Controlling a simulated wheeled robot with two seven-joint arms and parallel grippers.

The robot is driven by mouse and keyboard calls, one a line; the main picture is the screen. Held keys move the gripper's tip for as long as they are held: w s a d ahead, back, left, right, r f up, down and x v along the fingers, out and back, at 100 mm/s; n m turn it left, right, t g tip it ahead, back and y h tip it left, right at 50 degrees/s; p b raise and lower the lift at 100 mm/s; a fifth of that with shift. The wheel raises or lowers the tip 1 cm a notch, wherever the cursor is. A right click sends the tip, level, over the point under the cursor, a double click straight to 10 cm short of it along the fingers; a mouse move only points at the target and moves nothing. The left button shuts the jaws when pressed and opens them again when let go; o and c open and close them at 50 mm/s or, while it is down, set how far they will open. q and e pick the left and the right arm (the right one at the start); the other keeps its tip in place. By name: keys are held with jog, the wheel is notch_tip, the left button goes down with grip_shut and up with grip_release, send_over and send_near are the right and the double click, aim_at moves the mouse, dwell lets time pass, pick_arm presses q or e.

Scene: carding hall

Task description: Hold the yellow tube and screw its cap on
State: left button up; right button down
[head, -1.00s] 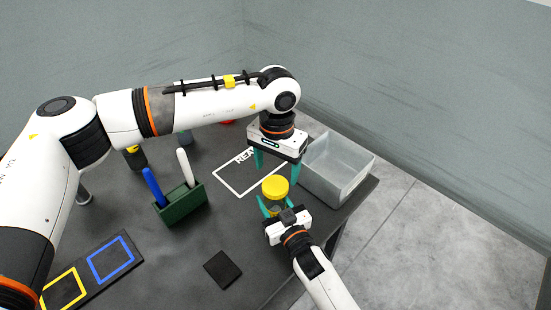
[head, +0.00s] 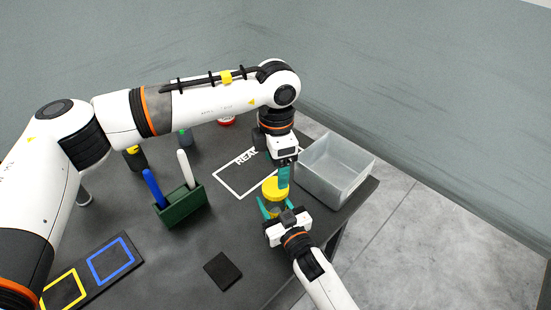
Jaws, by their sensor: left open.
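The yellow cap (head: 273,190) sits on top of the tube (head: 273,210); I cannot tell how far it is threaded. The tube is upright and mostly hidden by the cap and my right gripper. My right gripper (head: 270,208) comes from the front, with its teal fingers around the tube below the cap. My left gripper (head: 284,178) points down from above at the cap. Its teal fingers are open and line up one behind the other, overlapping the cap's right side in the head view. The far finger is largely hidden.
A clear grey bin (head: 340,180) stands just right of the grippers, at the table edge. A green holder (head: 181,207) with a blue and a white handle stands left. A white-outlined mat (head: 238,183) lies behind, a black square (head: 222,270) in front.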

aim_at(275, 186)
pick_arm(q)
jog(key=n, duration=0.5)
jog(key=shift+r, duration=0.1)
jog(key=n, duration=0.4)
jog(key=shift+r+n, duration=0.15)
jog(key=shift+n, duration=0.15)
jog(key=n, duration=0.4)
jog(key=shift+a+r, duration=0.1)
jog(key=n, duration=0.5)
jog(key=shift+r, duration=0.15)
jog(key=shift+f, duration=4.05)
jog(key=shift+c, duration=0.2)
